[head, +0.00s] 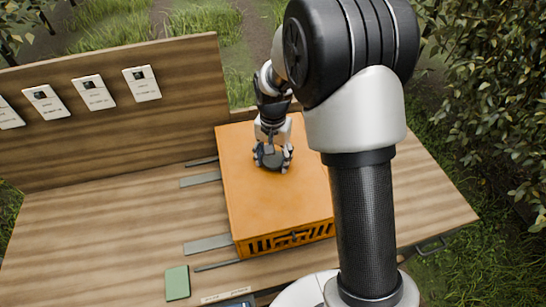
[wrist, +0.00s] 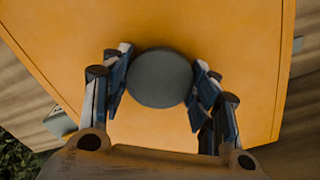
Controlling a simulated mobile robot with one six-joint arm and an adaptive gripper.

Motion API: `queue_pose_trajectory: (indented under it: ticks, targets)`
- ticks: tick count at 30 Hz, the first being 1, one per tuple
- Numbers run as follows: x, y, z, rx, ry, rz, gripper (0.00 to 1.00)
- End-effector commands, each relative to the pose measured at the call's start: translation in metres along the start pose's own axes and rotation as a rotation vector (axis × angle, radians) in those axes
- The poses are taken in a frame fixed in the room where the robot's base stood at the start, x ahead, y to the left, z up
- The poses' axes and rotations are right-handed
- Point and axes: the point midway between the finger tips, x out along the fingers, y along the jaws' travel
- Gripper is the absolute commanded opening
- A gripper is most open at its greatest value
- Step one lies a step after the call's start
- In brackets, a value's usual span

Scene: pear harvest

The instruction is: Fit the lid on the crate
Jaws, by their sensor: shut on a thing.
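The orange lid (head: 265,205) is a flat panel with a round dark grey knob (wrist: 160,78) near its middle. It lies over the orange crate (head: 288,241), whose slotted front wall shows below the lid's front edge. The lid looks roughly level and lined up with the crate at the front. I cannot tell whether it rests fully on the rim. My gripper (head: 272,158) points down at the knob and is shut on it, with fingers on both sides in the wrist view (wrist: 161,88). The crate's inside and far walls are hidden.
The crate stands on a wooden table (head: 110,235) with a back board (head: 120,130) bearing white cards. Grey metal strips (head: 207,244) lie left of the crate. A green block (head: 177,283) lies near the front edge. The table's left side is mostly clear.

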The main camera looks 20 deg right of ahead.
Motion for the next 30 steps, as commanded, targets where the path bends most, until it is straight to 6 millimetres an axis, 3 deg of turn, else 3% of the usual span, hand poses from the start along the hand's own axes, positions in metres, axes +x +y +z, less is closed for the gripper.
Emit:
queue_pose_trajectory:
  ticks: [24,25,30]
  targets:
    - [0.013,0.0,0.0,0.0,0.001,0.0,0.21]
    - [0.012,0.0,0.0,0.0,0.001,-0.001,0.57]
    - [0.012,0.0,0.0,0.0,0.001,0.0,0.63]
